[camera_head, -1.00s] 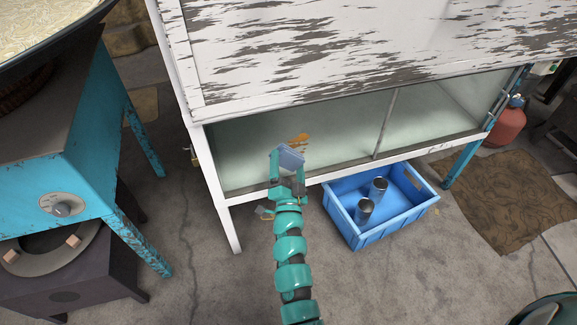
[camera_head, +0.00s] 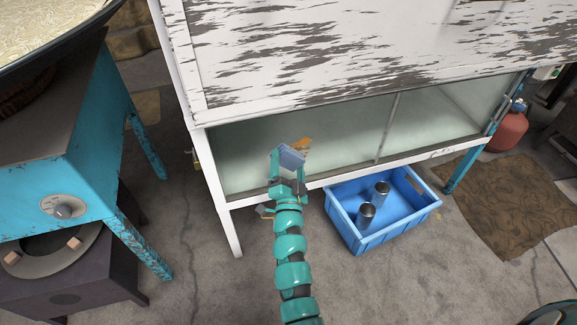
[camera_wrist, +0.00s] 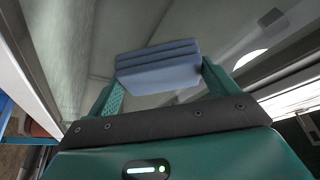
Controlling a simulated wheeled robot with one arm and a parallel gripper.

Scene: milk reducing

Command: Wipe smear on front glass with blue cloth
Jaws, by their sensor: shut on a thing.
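The blue cloth (camera_head: 290,157) is a folded pale blue pad held at the tip of my gripper (camera_head: 287,170). In the wrist view the cloth (camera_wrist: 158,68) sits between the two teal fingers of my gripper (camera_wrist: 160,85), which is shut on it. The orange-brown smear (camera_head: 302,144) shows on the front glass (camera_head: 340,140), just above and to the right of the cloth. The cloth hides part of that area. I cannot tell whether the cloth touches the glass.
A blue crate (camera_head: 405,230) with two metal cups stands on the floor below the glass case. A blue stove stand (camera_head: 70,150) is at the left, and a red gas cylinder (camera_head: 509,130) is at the right. The white frame (camera_head: 225,200) borders the glass.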

